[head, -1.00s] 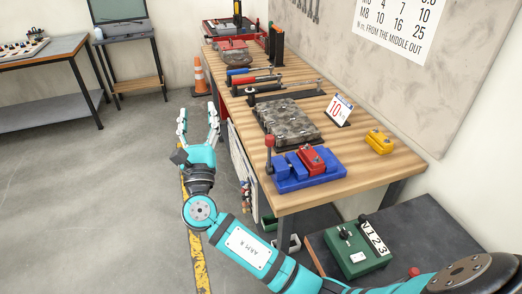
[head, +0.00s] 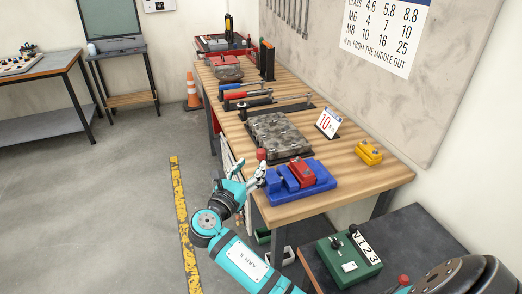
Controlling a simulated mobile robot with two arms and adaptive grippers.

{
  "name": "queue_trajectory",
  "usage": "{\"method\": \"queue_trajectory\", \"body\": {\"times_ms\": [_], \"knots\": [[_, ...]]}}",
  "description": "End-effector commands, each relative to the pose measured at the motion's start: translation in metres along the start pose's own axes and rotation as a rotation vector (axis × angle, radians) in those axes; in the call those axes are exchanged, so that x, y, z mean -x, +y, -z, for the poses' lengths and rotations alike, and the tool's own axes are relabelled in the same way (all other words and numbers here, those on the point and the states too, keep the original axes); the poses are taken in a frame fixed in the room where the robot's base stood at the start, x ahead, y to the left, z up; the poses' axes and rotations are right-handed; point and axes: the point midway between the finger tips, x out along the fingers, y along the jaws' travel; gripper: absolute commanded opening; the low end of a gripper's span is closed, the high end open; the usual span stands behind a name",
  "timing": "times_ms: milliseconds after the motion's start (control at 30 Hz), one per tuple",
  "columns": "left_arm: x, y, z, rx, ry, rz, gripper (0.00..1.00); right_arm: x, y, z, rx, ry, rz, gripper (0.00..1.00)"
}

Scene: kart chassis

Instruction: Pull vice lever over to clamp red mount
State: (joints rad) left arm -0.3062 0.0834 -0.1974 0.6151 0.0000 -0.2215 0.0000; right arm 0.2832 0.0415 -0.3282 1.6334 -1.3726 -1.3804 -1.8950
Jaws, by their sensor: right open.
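The blue vice (head: 318,186) sits near the front edge of the wooden bench. The red mount (head: 302,172) sits in it, between blue blocks. The vice lever stands roughly upright at the vice's left end, and its red knob (head: 261,154) shows at the top. My right gripper (head: 250,170) is open at the left of the vice, with its fingers close to the lever just below the knob. The fingers partly hide the lever's shaft, and I cannot tell whether they touch it. My left gripper is not in view.
A yellow block (head: 369,152) sits to the right on the bench (head: 345,185). A green switch box (head: 346,262) stands on a dark lower table. The floor at left is clear.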

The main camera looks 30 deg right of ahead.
Motion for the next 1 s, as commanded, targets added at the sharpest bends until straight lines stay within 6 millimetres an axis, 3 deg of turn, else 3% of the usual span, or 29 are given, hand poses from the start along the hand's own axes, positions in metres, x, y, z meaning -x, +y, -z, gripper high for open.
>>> {"method": "queue_trajectory", "body": {"times_ms": [100, 333, 500, 767, 1000], "knots": [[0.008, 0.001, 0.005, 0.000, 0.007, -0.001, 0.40, -0.026, 0.000, -0.003, 0.001, -0.002, 0.002, 0.49], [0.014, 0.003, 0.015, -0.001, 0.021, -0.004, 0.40, -0.062, 0.000, -0.002, 0.001, -0.001, 0.000, 0.49], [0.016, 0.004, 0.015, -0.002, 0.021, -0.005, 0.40, -0.073, 0.000, -0.001, -0.001, 0.000, -0.001, 0.49], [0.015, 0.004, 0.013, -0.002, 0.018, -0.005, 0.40, -0.075, 0.000, 0.000, -0.001, 0.000, -0.001, 0.49], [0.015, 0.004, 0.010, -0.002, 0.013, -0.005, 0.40, -0.074, 0.000, 0.000, -0.001, 0.000, -0.001, 0.22]]}}
